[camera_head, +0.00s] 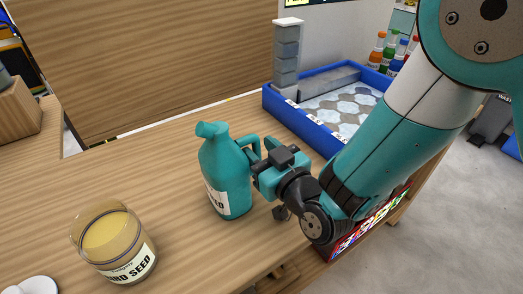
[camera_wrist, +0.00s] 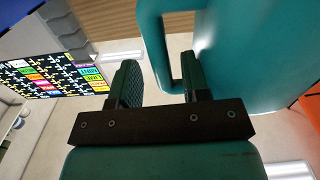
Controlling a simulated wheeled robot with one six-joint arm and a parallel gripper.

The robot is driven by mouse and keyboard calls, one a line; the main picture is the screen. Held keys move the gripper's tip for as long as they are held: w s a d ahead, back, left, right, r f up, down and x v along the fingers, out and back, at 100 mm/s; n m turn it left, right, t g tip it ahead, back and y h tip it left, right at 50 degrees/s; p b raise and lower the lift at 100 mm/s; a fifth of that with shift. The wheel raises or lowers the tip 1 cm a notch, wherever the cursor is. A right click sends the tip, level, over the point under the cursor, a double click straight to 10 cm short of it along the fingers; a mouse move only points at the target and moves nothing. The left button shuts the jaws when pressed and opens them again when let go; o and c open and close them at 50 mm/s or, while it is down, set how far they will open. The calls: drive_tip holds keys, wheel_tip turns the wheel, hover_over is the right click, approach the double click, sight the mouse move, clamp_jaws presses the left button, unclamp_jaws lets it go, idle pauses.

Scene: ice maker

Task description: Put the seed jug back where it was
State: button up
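The teal seed jug (camera_head: 228,175) stands upright on the wooden counter, its spout to the upper left and a white label low on its body. Its handle faces right, towards my gripper (camera_head: 259,166). In the wrist view the jug (camera_wrist: 240,50) fills the upper right. My gripper (camera_wrist: 158,85) has its two fingers apart, with the handle bar (camera_wrist: 150,45) between them. The right finger reaches into the handle's opening; the left finger is outside it. A gap shows beside the left finger, so the handle does not look clamped.
A glass jar (camera_head: 115,245) labelled bird seed stands at the front left. A blue-rimmed tray (camera_head: 310,129) with grey block stacks and hexagon tiles lies behind my arm. Coloured bottles (camera_head: 388,52) stand beyond it. The counter (camera_head: 140,165) left of the jug is clear.

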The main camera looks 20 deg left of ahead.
drive_tip(key=shift+r, duration=0.2)
drive_tip(key=p+v, duration=0.6)
drive_tip(key=v, duration=0.6)
